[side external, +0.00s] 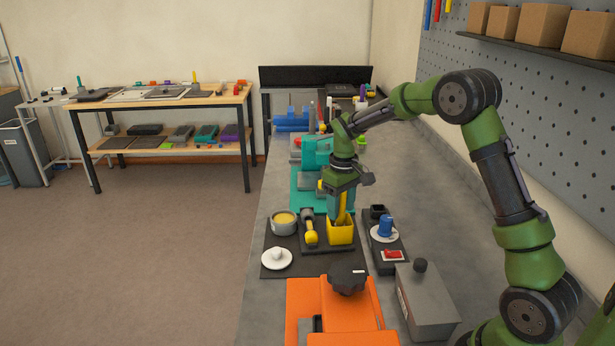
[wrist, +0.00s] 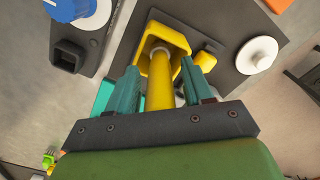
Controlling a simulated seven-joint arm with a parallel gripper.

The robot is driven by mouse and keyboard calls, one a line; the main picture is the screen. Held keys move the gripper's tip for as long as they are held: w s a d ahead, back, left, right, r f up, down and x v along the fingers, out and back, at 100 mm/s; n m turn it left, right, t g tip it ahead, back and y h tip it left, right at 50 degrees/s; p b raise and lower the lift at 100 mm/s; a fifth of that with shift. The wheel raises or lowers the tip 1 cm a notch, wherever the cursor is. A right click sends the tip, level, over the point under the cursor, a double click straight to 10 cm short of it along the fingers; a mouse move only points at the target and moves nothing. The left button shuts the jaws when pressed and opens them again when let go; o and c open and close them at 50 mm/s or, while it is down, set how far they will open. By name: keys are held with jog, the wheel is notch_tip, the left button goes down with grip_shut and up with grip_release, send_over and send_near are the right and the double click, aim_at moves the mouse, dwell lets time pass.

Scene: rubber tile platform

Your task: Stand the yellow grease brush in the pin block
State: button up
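The yellow grease brush handle (wrist: 160,85) stands roughly upright between the two teal fingers of my gripper (wrist: 162,75). It also shows between the fingers in the side view (side external: 342,208). A narrow gap seems to show on each side of it in the wrist view, so my gripper looks open around it. The handle's far end reaches into a yellow open-topped block (wrist: 178,38), which is also in the side view (side external: 341,236). The brush's lower end is hidden. I cannot tell whether this yellow block is the pin block.
A dark-and-yellow tool (side external: 310,229) lies left of the block, by a grey pot of yellow grease (side external: 284,222) and a white lid (side external: 277,258). An orange machine (side external: 325,305) is in front.

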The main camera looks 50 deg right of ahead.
jog(key=shift+r, duration=0.1)
notch_tip(320, 180, up, 16)
jog(key=s+a+r+t, duration=0.2)
jog(key=s+a+r, duration=0.2)
jog(key=s+a, duration=0.1)
jog(key=s+a+f+m+t+y, duration=0.1)
jog(key=s+a+f+t, duration=0.1)
jog(key=s+a, duration=0.3)
jog(key=s+a+f+m+t+y, duration=0.1)
jog(key=s+a, duration=0.4)
jog(key=s, duration=0.6)
notch_tip(320, 180, down, 2)
jog(key=shift+s+a+m+t, duration=0.2)
jog(key=shift+s+m+t, duration=0.3)
jog(key=shift+t, duration=0.6)
